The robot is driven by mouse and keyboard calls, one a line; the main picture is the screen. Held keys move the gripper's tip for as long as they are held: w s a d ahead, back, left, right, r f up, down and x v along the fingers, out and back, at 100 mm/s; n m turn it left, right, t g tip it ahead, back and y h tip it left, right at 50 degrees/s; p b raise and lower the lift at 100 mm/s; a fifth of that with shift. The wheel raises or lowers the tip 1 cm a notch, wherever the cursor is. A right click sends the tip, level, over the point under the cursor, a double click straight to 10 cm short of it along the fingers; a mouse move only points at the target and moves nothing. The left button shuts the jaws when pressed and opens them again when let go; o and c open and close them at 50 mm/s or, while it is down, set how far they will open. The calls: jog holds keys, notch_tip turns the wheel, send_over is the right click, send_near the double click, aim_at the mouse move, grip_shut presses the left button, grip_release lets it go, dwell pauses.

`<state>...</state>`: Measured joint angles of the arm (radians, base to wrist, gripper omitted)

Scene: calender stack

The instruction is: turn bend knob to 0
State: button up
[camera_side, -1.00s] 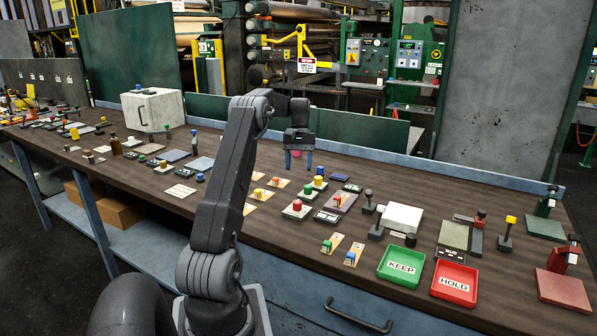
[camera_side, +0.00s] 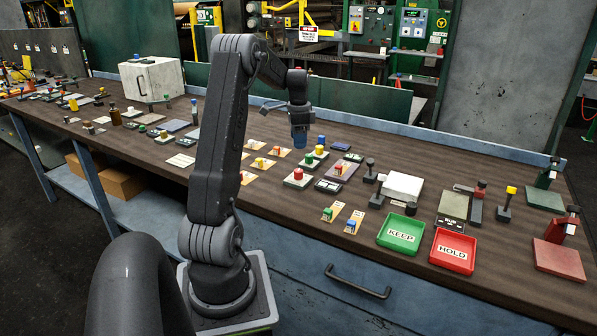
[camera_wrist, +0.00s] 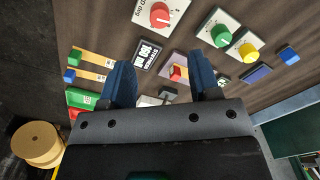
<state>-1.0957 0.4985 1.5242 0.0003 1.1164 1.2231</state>
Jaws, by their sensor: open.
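Which knob is the bend knob I cannot tell, as the labels are cut off or too small. A red knob (camera_side: 298,174) stands on a white plate; it also shows in the wrist view (camera_wrist: 160,14), with a white pointer line. A green knob (camera_side: 320,150) and a yellow knob (camera_side: 321,140) stand behind it, and the wrist view shows the green (camera_wrist: 221,35) and yellow (camera_wrist: 248,51) ones. My gripper (camera_side: 299,143) hangs above the bench near the yellow and green knobs. In the wrist view its blue fingers (camera_wrist: 161,70) are apart and empty.
A purple plate (camera_side: 347,174) with a small red and yellow piece is right of the knobs. Wooden-coloured switch plates (camera_side: 260,163) lie left. Green KEEP (camera_side: 399,236) and red HOLD (camera_side: 453,252) trays are at the front right. Bare bench lies in front of the knobs.

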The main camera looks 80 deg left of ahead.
aim_at(299, 170)
notch_tip(299, 170, down, 12)
jog(key=shift+r, duration=0.1)
dwell(0.4)
jog(key=c, duration=0.9)
jog(key=shift+c, duration=0.2)
